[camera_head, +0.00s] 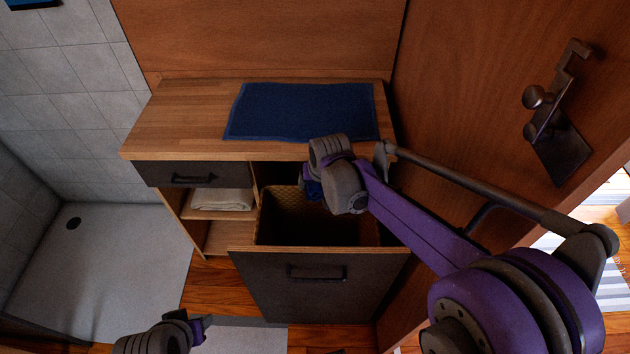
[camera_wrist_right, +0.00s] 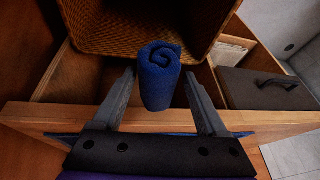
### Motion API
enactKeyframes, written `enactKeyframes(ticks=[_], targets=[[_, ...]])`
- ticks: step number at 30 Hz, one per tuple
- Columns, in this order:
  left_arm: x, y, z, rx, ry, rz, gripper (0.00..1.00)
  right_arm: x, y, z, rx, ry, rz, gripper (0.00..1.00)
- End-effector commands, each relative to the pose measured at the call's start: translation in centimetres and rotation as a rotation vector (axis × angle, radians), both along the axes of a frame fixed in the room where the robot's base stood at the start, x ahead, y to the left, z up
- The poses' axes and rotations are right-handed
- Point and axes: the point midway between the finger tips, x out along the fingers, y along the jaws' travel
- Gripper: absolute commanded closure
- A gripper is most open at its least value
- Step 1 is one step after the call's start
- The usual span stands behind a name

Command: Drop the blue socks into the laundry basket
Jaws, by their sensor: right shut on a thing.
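The rolled blue socks (camera_wrist_right: 159,78) are between the fingers of my right gripper (camera_wrist_right: 159,88), which is shut on them. In the head view a bit of the socks (camera_head: 314,190) shows beside my right wrist, over the drawer area. The woven brown laundry basket (camera_head: 281,207) stands in the pulled-out drawer, its right part hidden by my arm. In the right wrist view the basket (camera_wrist_right: 110,42) opens just beyond the socks. My left gripper (camera_head: 197,326) is at the bottom left, away from the cabinet; its fingers are not clear.
The open drawer (camera_head: 320,285) has a dark front with a handle. A blue mat (camera_head: 301,111) lies on the wooden counter (camera_head: 180,115). A folded white towel (camera_head: 221,200) is on a shelf left of the basket. A wooden door (camera_head: 480,90) stands close on the right.

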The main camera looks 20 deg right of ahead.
Motion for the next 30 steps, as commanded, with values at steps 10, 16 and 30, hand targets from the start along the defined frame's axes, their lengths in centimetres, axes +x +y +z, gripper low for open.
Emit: enactKeyframes(ticks=[10,16,30], targets=[[0.0,0.0,0.1,0.0,0.0,0.0,0.5,0.0,0.0,0.1,0.0,0.0,0.0,0.0],[0.0,0.0,0.1,0.0,0.0,0.0,0.5,0.0,0.0,0.1,0.0,0.0,0.0,0.0],[0.1,0.0,1.2,0.0,-0.004,0.0,0.5,-2.8,-0.2,6.6,0.0,0.0,0.0,0.0]])
